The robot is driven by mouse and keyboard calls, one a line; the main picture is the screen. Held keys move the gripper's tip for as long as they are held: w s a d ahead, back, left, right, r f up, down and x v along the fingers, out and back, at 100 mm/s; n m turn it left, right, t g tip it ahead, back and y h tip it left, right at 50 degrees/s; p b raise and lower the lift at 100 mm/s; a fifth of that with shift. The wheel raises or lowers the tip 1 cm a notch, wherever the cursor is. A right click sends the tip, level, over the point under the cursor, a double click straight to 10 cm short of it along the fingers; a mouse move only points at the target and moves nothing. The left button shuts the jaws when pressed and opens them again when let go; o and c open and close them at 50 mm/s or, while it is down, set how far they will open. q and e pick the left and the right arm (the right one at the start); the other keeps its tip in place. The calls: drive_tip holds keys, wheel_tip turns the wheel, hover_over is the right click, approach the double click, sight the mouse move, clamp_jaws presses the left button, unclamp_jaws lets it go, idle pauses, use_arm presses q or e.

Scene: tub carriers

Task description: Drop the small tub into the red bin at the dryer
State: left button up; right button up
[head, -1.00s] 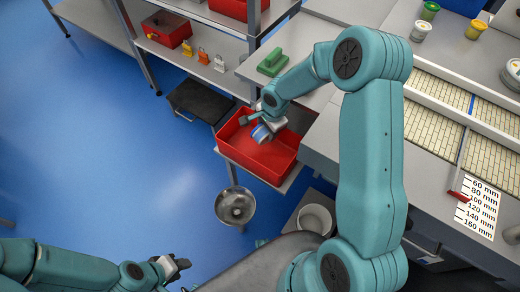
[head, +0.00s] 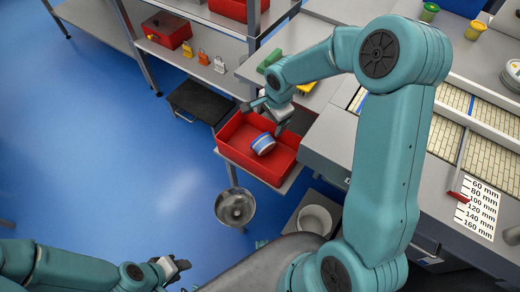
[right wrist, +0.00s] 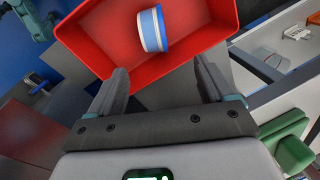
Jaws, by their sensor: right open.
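The small tub (head: 263,144), white with blue bands, lies tilted inside the red bin (head: 237,160). In the right wrist view the tub (right wrist: 152,30) shows inside the red bin (right wrist: 88,50), beyond my fingertips and apart from them. My right gripper (head: 267,115) is open and empty above the bin's far side; its two fingers also show spread in the right wrist view (right wrist: 160,82). My left gripper (head: 176,266) is low at the bottom left of the head view, far from the bin; its jaw opening is unclear.
A steel bowl (head: 235,207) and a white bucket (head: 314,219) stand in front of the bin. Shelving with a red box (head: 167,30) and several padlocks is behind. The bench (head: 340,150) is at the right. Blue floor at the left is clear.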

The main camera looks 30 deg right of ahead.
wheel_tip(320, 180, up, 9)
drive_tip(key=s, duration=0.1)
drive_tip(key=shift+s, duration=0.35)
